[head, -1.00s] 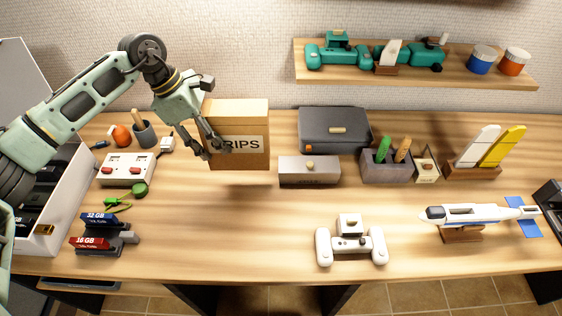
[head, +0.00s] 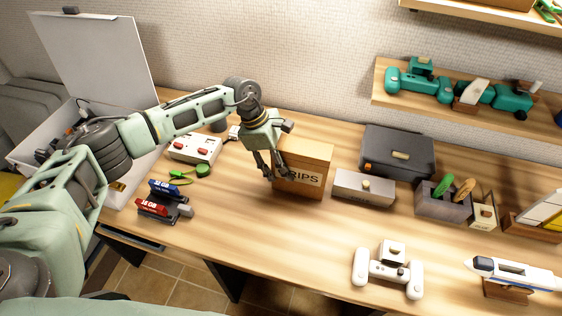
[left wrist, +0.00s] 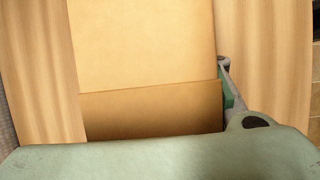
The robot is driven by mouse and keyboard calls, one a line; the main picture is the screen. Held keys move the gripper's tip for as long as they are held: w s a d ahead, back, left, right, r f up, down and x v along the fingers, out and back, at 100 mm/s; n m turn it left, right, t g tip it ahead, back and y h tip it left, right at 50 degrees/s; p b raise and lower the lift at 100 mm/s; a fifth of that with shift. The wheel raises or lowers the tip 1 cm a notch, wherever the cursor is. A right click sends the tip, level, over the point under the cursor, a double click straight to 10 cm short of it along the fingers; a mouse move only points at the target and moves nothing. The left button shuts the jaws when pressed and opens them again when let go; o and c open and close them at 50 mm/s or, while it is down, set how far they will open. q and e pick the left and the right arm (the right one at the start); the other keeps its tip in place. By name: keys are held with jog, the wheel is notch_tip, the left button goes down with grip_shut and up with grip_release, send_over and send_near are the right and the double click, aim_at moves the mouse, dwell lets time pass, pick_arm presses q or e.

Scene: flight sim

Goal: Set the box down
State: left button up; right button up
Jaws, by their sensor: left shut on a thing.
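The box is a tan cardboard carton (head: 308,152) with a label whose visible letters read "RIPS". It stands upright at the middle of the desk in the head view. My left gripper (head: 276,174) is shut on its left part, and its fingers cover part of the front. The carton's base is at or very near the desk top; I cannot tell whether it touches. In the left wrist view the carton (left wrist: 145,45) fills the middle, with one finger (left wrist: 228,80) along its right side. My right gripper is not in view.
A grey box (head: 350,190) stands close to the carton's right, with a dark case (head: 385,145) behind it. A white controller (head: 388,270) is at the front right. A white switch box (head: 192,148) and cartridges (head: 160,200) lie left. Bare wood is in front of the carton.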

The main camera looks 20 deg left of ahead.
pick_arm(q)
jog(key=shift+f, duration=0.1)
jog(key=o, duration=1.5)
